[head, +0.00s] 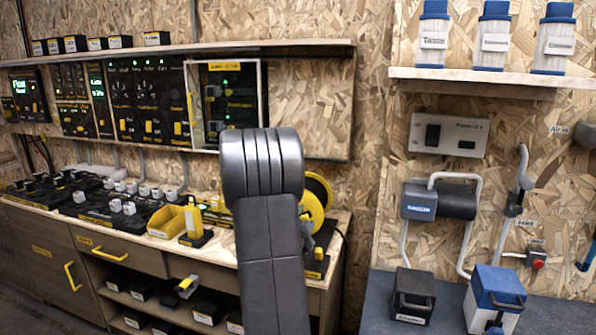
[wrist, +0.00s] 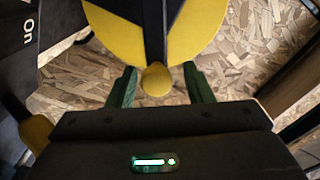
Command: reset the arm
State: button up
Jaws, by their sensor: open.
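My gripper (wrist: 160,76) shows in the wrist view with its two dark green fingers apart. A small yellow rounded tip (wrist: 155,79) shows between the fingertips; I cannot tell whether it touches them. Just beyond is a round yellow and black thing (wrist: 198,22), cut off by the top edge. In the head view my grey arm rises in the middle, in front of the bench, and hides most of my gripper. A yellow reel (head: 317,202) stands just right of the arm on the bench end.
The wooden bench (head: 218,250) holds black switch blocks (head: 95,215), a yellow bin (head: 167,221) and a yellow-white device (head: 195,225). A control panel (head: 150,103) hangs behind. At right, a blue-white box (head: 494,292) and a black box (head: 413,292) stand on a grey top.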

jog(key=shift+f+b, duration=0.25)
jog(key=shift+b, duration=0.25)
jog(key=shift+s+d+f+b, duration=0.1)
jog(key=shift+b, duration=0.25)
jog(key=v, duration=1.4)
jog(key=x, duration=1.3)
jog(key=shift+w+d+r+p, duration=0.1)
jog(key=shift+w+r+p, duration=0.1)
jog(key=shift+w+p, duration=0.15)
jog(key=shift+w+r+p, duration=0.25)
jog(key=shift+w+p, duration=0.05)
jog(key=shift+p, duration=0.15)
jog(key=shift+r+n+p, duration=0.25)
jog(key=shift+n+p, duration=0.05)
jog(key=shift+p, duration=0.6)
jog(key=shift+a+r+n+p, duration=0.1)
jog(key=shift+a+n+p, duration=0.3)
jog(key=shift+p, duration=0.65)
jog(key=shift+n+p, duration=0.3)
jog(key=shift+p, duration=0.1)
